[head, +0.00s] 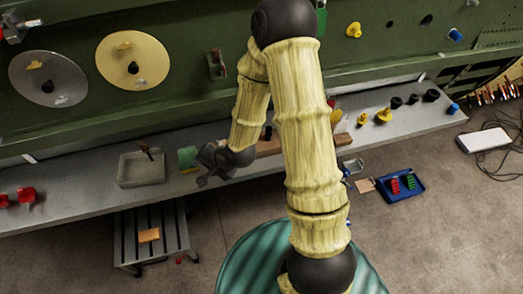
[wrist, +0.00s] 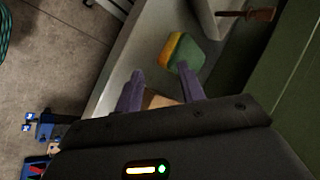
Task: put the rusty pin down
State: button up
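A rusty brown pin (wrist: 250,14) with a wider head shows at the top right of the wrist view, at the grey tray's edge. In the head view a small dark, reddish pin shape (head: 148,152) is at the back rim of the grey tray (head: 141,179); its exact rest is too small to tell. My gripper (head: 205,182) is over the bench, right of the tray and apart from the pin. In the wrist view the two purple fingers of my gripper (wrist: 162,84) are spread. A tan patch shows between them, and I see no pin there.
A green and yellow sponge (wrist: 184,52) lies on the bench (head: 90,195) between my gripper and the tray. A wooden board (head: 268,147) lies behind my arm. The green fuselage panel (head: 190,85) rises behind the bench. A slatted stool (head: 153,251) stands below.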

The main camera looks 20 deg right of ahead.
jog(key=s+d+r+n+g+h, duration=0.1)
jog(key=s+d+r+n+h, duration=0.1)
jog(key=s+d+r+n, duration=0.2)
jog(key=s+d+r+n+g+h, duration=0.2)
jog(key=s+d+r, duration=0.4)
jog(key=d+r, duration=0.4)
jog(key=n+h, duration=0.1)
jog(key=n, duration=0.1)
jog(key=shift+s+r+n+h, duration=0.15)
jog(key=shift+s+n+h, duration=0.05)
jog(key=shift+n+h, duration=0.1)
